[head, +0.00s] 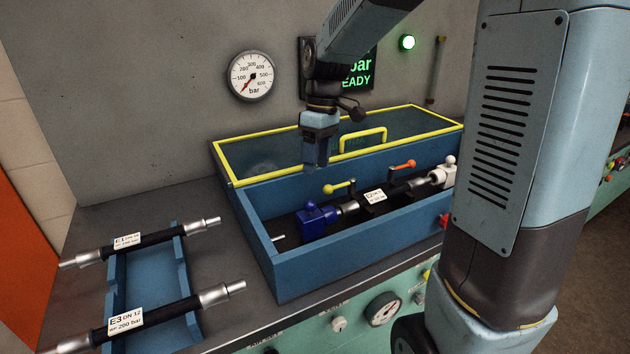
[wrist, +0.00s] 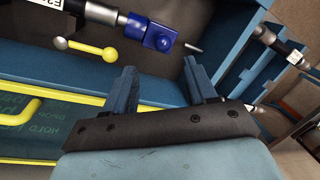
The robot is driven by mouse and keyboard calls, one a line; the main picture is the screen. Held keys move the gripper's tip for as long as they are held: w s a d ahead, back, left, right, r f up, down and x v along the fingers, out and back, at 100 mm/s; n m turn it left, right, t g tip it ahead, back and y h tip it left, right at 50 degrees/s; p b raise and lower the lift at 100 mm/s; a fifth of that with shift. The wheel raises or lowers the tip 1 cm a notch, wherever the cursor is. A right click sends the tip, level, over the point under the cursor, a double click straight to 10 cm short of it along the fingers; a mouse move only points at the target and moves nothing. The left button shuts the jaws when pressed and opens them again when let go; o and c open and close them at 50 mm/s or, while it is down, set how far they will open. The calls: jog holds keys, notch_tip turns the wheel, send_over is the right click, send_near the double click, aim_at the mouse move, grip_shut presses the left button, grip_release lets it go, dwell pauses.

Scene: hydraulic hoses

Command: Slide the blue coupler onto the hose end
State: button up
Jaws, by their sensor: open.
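The blue coupler (head: 316,219) lies inside the open blue box, at the left end of the hose marked E2 (head: 398,190). Its blue body also shows in the wrist view (wrist: 160,38). The hose's silver end (head: 348,207) meets or nearly meets the coupler's side; I cannot tell how far it is seated. My gripper (head: 316,163) is above the back of the box, behind and above the coupler, pointing down. In the wrist view my gripper (wrist: 160,76) has its two fingers apart with nothing between them, and the coupler lies beyond the fingertips.
The blue box (head: 350,245) has high walls and a yellow-framed clear cover (head: 260,160) at its back. A yellow lever (head: 340,187) and an orange lever (head: 402,166) stand near the hose. Hoses E1 (head: 155,239) and E3 (head: 165,315) lie across a rack at left.

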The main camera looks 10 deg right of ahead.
jog(key=shift+w+d+r, duration=0.15)
jog(key=shift+r, duration=0.8)
jog(key=shift+w+d+r, duration=0.15)
jog(key=shift+r, duration=0.8)
jog(key=s+d+r+m+t, duration=0.2)
jog(key=s+d+m+t, duration=0.1)
jog(key=s, duration=0.6)
jog(key=s+d+r+m+t+h, duration=0.1)
jog(key=s+d+m+t, duration=0.3)
jog(key=s, duration=0.6)
jog(key=d+r+m, duration=0.1)
jog(key=m, duration=0.1)
jog(key=shift+d+r+m, duration=0.35)
jog(key=shift+d+m, duration=0.05)
